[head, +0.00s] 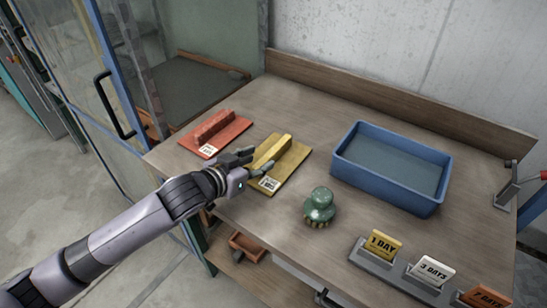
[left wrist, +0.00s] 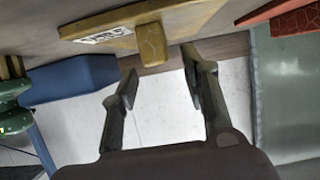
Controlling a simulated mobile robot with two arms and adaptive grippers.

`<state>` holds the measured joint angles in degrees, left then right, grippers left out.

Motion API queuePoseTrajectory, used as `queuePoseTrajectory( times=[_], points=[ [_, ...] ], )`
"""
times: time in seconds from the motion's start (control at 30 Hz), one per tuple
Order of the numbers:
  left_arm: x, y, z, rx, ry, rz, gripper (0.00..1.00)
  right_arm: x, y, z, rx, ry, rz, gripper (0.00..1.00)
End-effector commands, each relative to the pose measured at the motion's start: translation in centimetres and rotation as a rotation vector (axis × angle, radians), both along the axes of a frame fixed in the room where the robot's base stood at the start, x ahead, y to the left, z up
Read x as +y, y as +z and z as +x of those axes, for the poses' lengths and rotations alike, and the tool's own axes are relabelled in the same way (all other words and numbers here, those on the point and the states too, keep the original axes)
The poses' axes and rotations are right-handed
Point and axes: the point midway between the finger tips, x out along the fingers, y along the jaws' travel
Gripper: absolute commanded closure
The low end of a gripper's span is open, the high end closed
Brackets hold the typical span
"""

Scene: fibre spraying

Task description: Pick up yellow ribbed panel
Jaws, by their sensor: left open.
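The yellow ribbed panel (head: 291,166) lies flat on the wooden table, with a raised bar along its middle and a white label at its near corner. My left gripper (head: 262,158) is open at the near-left end of this bar, one finger to each side in the head view. The fingers hide part of the panel's left side. In the left wrist view, the yellow panel (left wrist: 205,22) shows at the top, with its bar end beyond the open, empty fingers (left wrist: 158,82). I cannot tell whether they touch it. My right gripper is not in view.
A red ribbed panel (head: 232,127) lies left of the yellow one. A blue tray (head: 385,194), a green knobbed tool (head: 319,205) and a holder with day cards (head: 384,243) stand to the right. A wooden ledge (head: 390,95) runs along the back.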

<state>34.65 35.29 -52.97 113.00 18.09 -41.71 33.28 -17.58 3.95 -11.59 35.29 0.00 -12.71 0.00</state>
Motion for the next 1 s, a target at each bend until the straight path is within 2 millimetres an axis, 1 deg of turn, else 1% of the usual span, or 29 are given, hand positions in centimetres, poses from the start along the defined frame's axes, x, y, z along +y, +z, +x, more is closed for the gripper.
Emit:
queuePoseTrajectory(
  times=[0.1, 0.2, 0.37, 0.5, 0.6, 0.87, 1.0],
  points=[
    [-0.5, -0.3, 0.6, 0.0, -0.001, 0.0, 0.58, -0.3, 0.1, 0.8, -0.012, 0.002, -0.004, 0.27],
    [-0.8, -0.4, 1.0, -0.001, -0.001, -0.001, 0.58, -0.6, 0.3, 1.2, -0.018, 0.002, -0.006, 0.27],
    [-2.0, -0.6, 2.7, -0.001, -0.001, 0.0, 0.58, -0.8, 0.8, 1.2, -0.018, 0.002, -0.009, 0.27],
    [-3.0, -1.3, 4.1, 0.0, 0.0, 0.0, 0.58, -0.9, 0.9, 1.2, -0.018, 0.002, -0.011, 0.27],
    [-3.4, -1.7, 4.6, 0.0, 0.0, 0.0, 0.58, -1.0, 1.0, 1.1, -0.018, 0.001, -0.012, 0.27],
    [-3.5, -1.8, 4.8, 0.0, -0.001, 0.0, 0.58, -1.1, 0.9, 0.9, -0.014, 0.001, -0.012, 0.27],
    [-3.5, -1.8, 4.8, 0.0, -0.001, 0.0, 0.66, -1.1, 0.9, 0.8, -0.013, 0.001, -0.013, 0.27]
  ],
)
